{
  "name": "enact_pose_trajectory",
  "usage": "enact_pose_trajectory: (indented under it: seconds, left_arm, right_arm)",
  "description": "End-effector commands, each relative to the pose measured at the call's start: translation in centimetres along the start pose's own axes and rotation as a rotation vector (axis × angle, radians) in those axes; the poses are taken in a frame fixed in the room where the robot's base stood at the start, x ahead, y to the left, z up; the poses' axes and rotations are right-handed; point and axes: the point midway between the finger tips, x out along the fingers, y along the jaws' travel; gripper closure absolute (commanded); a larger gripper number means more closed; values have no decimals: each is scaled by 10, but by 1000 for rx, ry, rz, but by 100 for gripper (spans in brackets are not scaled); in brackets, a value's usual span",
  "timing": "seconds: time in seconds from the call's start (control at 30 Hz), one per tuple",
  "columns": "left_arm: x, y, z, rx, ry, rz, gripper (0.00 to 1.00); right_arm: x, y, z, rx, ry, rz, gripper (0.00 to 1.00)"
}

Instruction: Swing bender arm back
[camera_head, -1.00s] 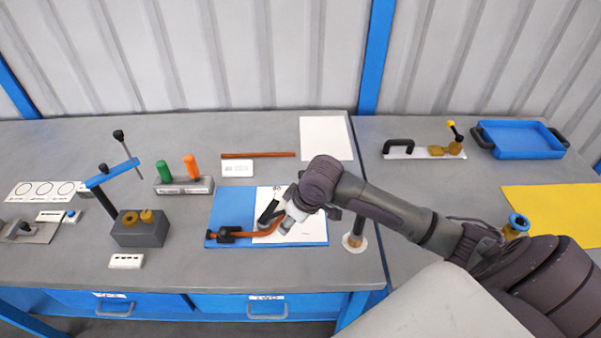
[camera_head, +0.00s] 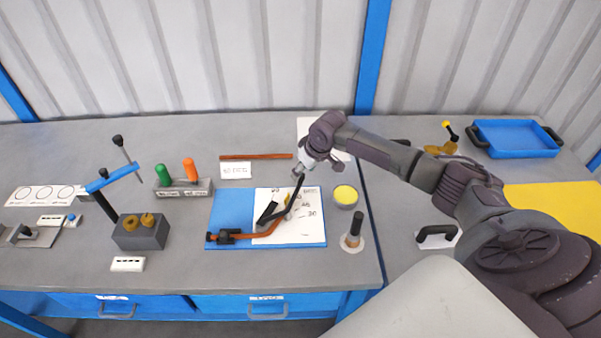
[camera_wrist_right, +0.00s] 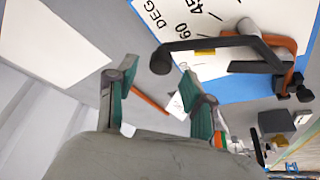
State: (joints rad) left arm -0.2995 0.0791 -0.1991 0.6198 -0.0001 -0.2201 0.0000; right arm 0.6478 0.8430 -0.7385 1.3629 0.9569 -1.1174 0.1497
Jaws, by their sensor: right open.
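The bender (camera_head: 228,236) sits on a blue board (camera_head: 228,205) with a white angle sheet (camera_head: 310,228). A copper-orange tube (camera_head: 262,234) runs along it and curves up at its right end. The black bender arm (camera_head: 293,196) slants up and right from the sheet; its knobbed end (camera_wrist_right: 161,60) shows in the right wrist view. My right gripper (camera_head: 304,168) is at the arm's upper end. In the wrist view its two fingers (camera_wrist_right: 156,68) are open, with the knob between and beyond the tips; contact cannot be told. My left gripper is out of view.
A yellow-topped round container (camera_head: 345,196) and a black upright handle on a round base (camera_head: 352,238) stand right of the board. A copper rod (camera_head: 258,156) and a labelled card (camera_head: 236,169) lie behind it. Green and orange handles (camera_head: 183,186) stand at left.

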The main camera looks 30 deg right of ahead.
Motion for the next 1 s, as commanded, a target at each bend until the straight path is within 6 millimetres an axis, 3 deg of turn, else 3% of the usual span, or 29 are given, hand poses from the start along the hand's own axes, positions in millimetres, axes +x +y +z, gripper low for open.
enact_pose_trajectory:
  seconds: [0.23, 0.63, 0.93, 1.0]
  left_arm:
    - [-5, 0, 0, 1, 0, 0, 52]
    - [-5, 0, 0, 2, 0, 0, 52]
    - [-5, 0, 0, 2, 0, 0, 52]
    - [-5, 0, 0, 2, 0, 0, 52]
  right_arm:
    - [32, 0, -1, 0, 0, 1, 48]
    - [39, 0, 0, -2, 1, 1, 48]
    - [39, 0, 0, -2, 1, 1, 98]
    - [39, 0, 0, -2, 1, 1, 100]
